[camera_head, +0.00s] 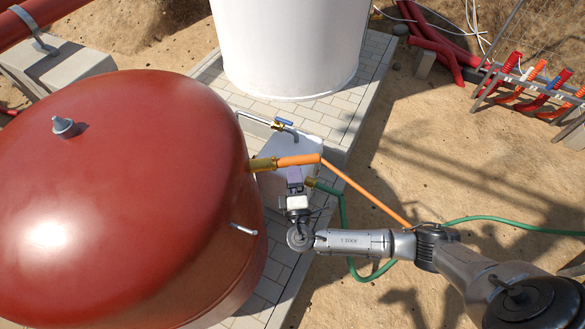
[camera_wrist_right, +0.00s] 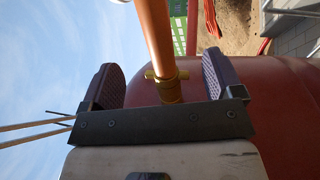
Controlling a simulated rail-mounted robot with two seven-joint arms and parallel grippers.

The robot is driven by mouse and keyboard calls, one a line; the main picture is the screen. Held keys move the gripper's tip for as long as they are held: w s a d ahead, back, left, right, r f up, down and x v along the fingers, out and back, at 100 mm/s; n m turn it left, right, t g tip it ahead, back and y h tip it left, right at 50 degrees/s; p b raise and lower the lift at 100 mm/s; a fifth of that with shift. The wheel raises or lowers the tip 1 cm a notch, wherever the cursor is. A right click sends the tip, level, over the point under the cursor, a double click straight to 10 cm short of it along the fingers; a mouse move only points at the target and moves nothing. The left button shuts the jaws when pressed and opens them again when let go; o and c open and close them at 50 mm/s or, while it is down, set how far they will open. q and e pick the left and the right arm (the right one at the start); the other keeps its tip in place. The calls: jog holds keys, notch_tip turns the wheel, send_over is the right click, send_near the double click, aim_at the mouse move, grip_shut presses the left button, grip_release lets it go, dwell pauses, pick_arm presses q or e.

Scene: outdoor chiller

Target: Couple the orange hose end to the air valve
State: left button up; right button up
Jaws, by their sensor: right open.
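The orange hose end (camera_head: 298,160) lies in line with the brass air valve (camera_head: 262,165) on the side of the red tank and meets it with no visible gap. I cannot tell whether it is locked. In the right wrist view the orange hose end (camera_wrist_right: 155,35) runs to the brass fitting (camera_wrist_right: 168,92), which has side lugs. My right gripper (camera_head: 294,174) is just below the hose end in the head view. In the wrist view its two purple pads (camera_wrist_right: 161,62) stand apart, one on each side of the hose, with gaps. My left gripper is not in view.
The red tank (camera_head: 120,190) fills the left. A green hose (camera_head: 342,210) with a brass end hangs close to the right gripper. A blue-handled tap (camera_head: 284,122) stands above, near a white tank (camera_head: 285,45). A rack of hoses (camera_head: 535,85) is far right; sandy ground is open.

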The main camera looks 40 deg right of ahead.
jog(key=v, duration=0.2)
jog(key=shift+s+a+f, duration=0.1)
jog(key=shift+s+a, duration=0.05)
jog(key=shift+s, duration=0.1)
jog(key=shift+s, duration=0.1)
jog(key=b+v, duration=0.1)
jog(key=v, duration=1.2)
jog(key=shift+s+a, duration=0.25)
jog(key=shift+f, duration=0.1)
